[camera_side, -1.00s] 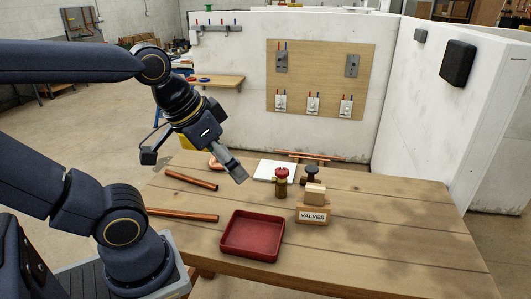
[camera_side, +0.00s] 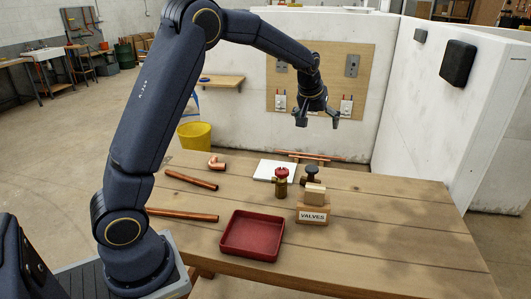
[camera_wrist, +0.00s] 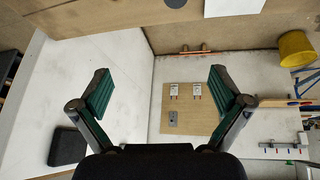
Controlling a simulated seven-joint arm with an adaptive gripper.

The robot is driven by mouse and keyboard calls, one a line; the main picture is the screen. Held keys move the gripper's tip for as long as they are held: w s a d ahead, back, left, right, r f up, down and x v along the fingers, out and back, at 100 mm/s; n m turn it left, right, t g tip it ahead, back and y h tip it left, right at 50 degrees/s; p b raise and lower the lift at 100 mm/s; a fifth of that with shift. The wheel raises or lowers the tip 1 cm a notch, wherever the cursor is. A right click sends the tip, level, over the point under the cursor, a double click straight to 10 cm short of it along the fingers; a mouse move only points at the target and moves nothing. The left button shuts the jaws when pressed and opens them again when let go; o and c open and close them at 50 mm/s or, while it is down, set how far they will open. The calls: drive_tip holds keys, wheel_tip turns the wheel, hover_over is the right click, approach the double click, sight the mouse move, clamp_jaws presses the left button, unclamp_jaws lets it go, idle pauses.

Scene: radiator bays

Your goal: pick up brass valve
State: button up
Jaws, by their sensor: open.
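A brass valve with a red handwheel (camera_side: 282,184) stands upright on the wooden table in the side view. A second valve, with a black handwheel (camera_side: 311,171) and a brass-coloured body, stands just right of and behind it. My gripper (camera_side: 318,120) is open and empty, high above the back of the table, apart from both valves. In the wrist view my gripper's fingers (camera_wrist: 160,88) are spread wide with nothing between them. A dark round top (camera_wrist: 175,3) shows at that view's upper edge, probably the black handwheel; the red one is not visible there.
A wooden block labelled VALVES (camera_side: 313,214) stands in front of the valves. A red tray (camera_side: 252,236) lies at the table's front. Copper pipes (camera_side: 190,179) lie left, with a copper elbow (camera_side: 216,163) behind. A white sheet (camera_side: 270,171) lies behind the red-topped valve.

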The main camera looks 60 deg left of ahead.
drive_tip(key=g, duration=0.1)
approach(311, 169)
drive_tip(key=shift+g, duration=0.3)
drive_tip(key=x, duration=0.6)
drive_tip(key=shift+w+d+r, duration=0.1)
drive_tip(key=shift+w+d, duration=0.15)
drive_tip(key=shift+w, duration=0.05)
drive_tip(key=shift+a+x, duration=0.2)
drive_tip(key=shift+x, duration=2.9)
drive_tip(key=shift+c, duration=0.3)
drive_tip(key=shift+r, duration=0.1)
drive_tip(key=c, duration=1.4)
